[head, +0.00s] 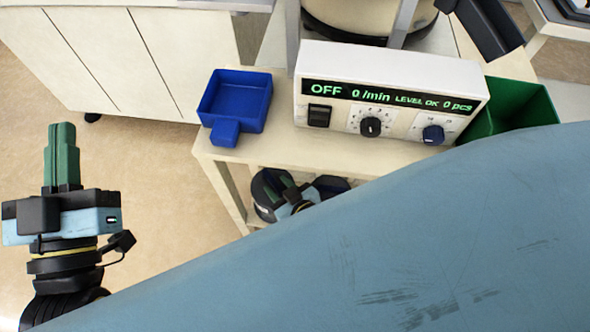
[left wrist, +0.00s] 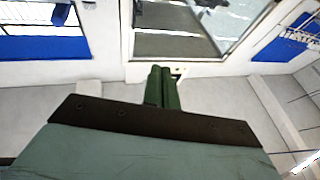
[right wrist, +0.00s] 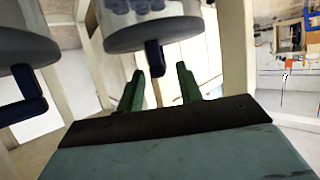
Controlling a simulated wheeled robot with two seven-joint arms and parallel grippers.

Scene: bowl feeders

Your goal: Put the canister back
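In the right wrist view a grey canister (right wrist: 150,32) with a dark handle (right wrist: 154,60) shows at the top centre. A second grey canister (right wrist: 25,42) with a dark handle (right wrist: 28,90) is at the left edge. My right gripper (right wrist: 160,76) is open. The first handle lies between its fingertips in the picture; I cannot tell whether they touch. In the head view this gripper (head: 287,188) is low under the table top, partly hidden by my blue body. My left gripper (head: 62,130) is shut and empty, off to the left; its closed fingers show in the left wrist view (left wrist: 162,80).
On the table (head: 390,152) stand a blue tray (head: 236,100), a white control box (head: 385,85) reading OFF and a green bin (head: 520,110). Pale table legs (right wrist: 235,45) flank the right gripper. A white cabinet (head: 100,60) stands behind; floor at left is clear.

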